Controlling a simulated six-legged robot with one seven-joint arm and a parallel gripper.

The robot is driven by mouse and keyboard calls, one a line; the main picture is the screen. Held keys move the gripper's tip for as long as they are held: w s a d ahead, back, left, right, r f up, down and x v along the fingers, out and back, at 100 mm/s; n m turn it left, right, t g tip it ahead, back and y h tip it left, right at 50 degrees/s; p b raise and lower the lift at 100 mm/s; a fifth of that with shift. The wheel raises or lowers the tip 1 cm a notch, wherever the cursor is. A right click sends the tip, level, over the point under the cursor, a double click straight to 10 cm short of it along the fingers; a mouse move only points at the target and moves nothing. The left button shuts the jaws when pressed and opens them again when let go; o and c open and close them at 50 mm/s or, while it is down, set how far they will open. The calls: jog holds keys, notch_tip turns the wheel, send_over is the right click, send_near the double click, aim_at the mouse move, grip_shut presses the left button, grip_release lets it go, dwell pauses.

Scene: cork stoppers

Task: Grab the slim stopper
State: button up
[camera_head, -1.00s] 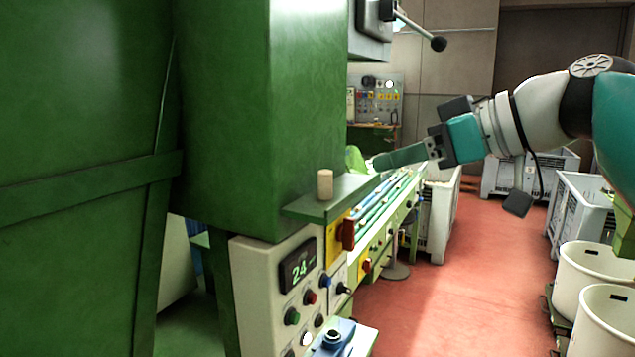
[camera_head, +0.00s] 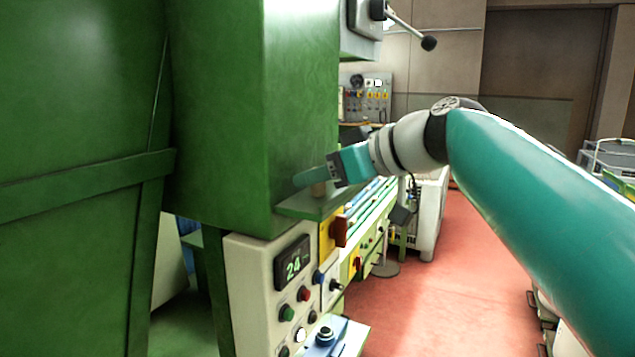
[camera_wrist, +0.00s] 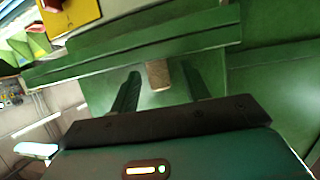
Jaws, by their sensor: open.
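The slim stopper (camera_wrist: 158,75) is a small tan cork cylinder standing on a green ledge (camera_wrist: 215,38). In the head view my gripper (camera_head: 310,181) is at the ledge, and one finger hides the upper part of the stopper (camera_head: 319,189). My gripper is open. Whether a finger touches the stopper cannot be told.
A large green machine housing (camera_head: 235,110) rises beside the ledge on the left. Below is a control panel (camera_head: 265,275) with a display, buttons and a red switch (camera_head: 340,232) on a yellow plate. Red floor (camera_head: 450,290) lies open to the right.

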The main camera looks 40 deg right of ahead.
jog(key=shift+w+f, duration=0.15)
jog(key=shift+w, duration=0.2)
grip_shut()
